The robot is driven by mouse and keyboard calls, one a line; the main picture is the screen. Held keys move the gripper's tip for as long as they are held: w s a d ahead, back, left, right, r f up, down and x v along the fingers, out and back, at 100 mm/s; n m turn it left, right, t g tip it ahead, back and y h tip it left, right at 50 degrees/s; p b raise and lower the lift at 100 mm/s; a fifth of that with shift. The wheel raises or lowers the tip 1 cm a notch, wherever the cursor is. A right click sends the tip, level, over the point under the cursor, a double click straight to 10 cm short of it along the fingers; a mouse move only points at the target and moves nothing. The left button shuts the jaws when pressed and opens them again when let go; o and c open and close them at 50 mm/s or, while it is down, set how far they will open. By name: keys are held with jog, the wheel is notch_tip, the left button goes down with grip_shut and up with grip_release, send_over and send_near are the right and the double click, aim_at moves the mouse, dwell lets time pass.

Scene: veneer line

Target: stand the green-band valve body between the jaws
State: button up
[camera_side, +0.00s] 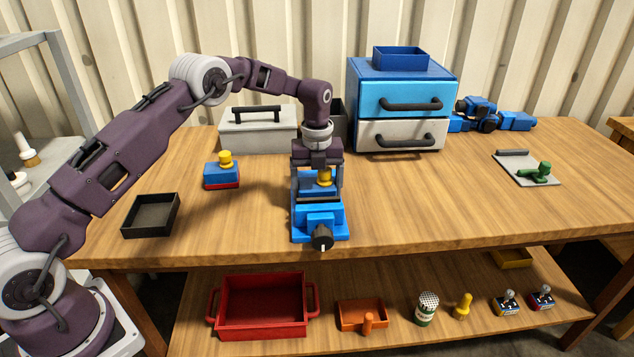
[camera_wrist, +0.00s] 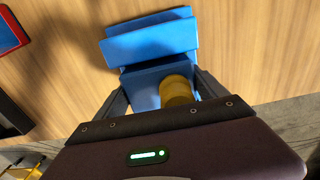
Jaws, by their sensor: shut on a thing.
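A blue valve body (camera_side: 311,181) with a yellow cap is held between the fingers of my gripper (camera_side: 318,189), right over the blue vise (camera_side: 320,219). No green band shows; its lower part is hidden behind the vise's front jaw and my fingers. The wrist view shows the yellow cap (camera_wrist: 177,91) and blue body (camera_wrist: 144,92) between my fingers (camera_wrist: 163,92), close to a blue vise jaw (camera_wrist: 150,42). I cannot tell whether the body touches the vise floor. Another blue valve body (camera_side: 222,172), with a red band and yellow cap, stands to the left.
A black tray (camera_side: 151,216) is at the front left. A grey toolbox (camera_side: 258,130) and a blue-and-white drawer unit (camera_side: 402,104) stand behind. A grey plate (camera_side: 526,169) with a green piece is at the right. The table between vise and plate is clear.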

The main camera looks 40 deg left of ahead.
dwell(0.7)
jog(key=o, duration=1.9)
jog(key=shift+r, duration=0.1)
notch_tip(320, 180, up, 7)
jog(key=s+d+r+n+t, duration=0.1)
jog(key=s+r+n, duration=0.45)
jog(key=r, duration=0.35)
jog(key=s+d+r+n+t, duration=0.1)
jog(key=s+d+r+n, duration=0.1)
jog(key=s+r+n, duration=0.45)
jog(key=s+d+r+n+t, duration=0.15)
jog(key=s+r+n, duration=0.35)
jog(key=s, duration=0.8)
jog(key=s+f+n, duration=0.1)
jog(key=s+n, duration=0.2)
jog(key=s, duration=0.2)
jog(key=s+f+n+t, duration=0.1)
jog(key=s+f+n, duration=0.1)
jog(key=s+n, duration=0.1)
jog(key=s+f+n+t, duration=0.1)
jog(key=s+n, duration=0.3)
jog(key=s, duration=0.2)
jog(key=shift+s+d+f, duration=0.15)
jog(key=shift+s+f, duration=0.15)
jog(key=shift+f, duration=0.1)
